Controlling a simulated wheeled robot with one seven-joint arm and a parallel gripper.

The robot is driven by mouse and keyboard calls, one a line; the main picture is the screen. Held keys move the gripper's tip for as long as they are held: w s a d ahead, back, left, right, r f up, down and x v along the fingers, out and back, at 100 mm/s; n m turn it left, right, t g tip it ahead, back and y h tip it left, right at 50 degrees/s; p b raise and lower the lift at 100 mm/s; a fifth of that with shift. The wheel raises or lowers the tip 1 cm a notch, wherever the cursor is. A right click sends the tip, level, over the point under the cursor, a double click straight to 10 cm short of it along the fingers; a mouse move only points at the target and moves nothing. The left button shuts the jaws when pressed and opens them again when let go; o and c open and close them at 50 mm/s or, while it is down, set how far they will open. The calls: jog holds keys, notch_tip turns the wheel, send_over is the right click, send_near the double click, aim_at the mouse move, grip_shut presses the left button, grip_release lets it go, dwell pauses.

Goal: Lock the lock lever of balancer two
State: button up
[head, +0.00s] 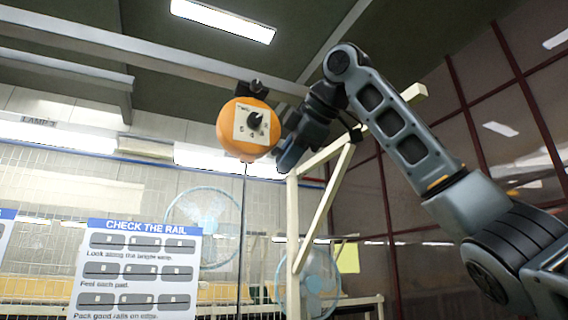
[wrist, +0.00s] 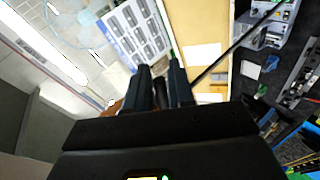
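The orange balancer (head: 235,140) hangs below a rail in the upper middle of the head view. A sliver of orange (wrist: 115,106) shows beside the left finger.
A cream post and brace frame (head: 293,230) stands below my arm. A thin dark cable (head: 242,230) hangs down from the balancer. A "CHECK THE RAIL" sign (head: 136,265) is at lower left, with a blue fan (head: 203,225) behind. Ceiling beams run overhead.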

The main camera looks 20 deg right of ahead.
jog(key=b+v, duration=0.1)
jog(key=v, duration=0.5)
jog(key=shift+s+r, duration=0.15)
jog(key=shift+s, duration=0.1)
dwell(0.3)
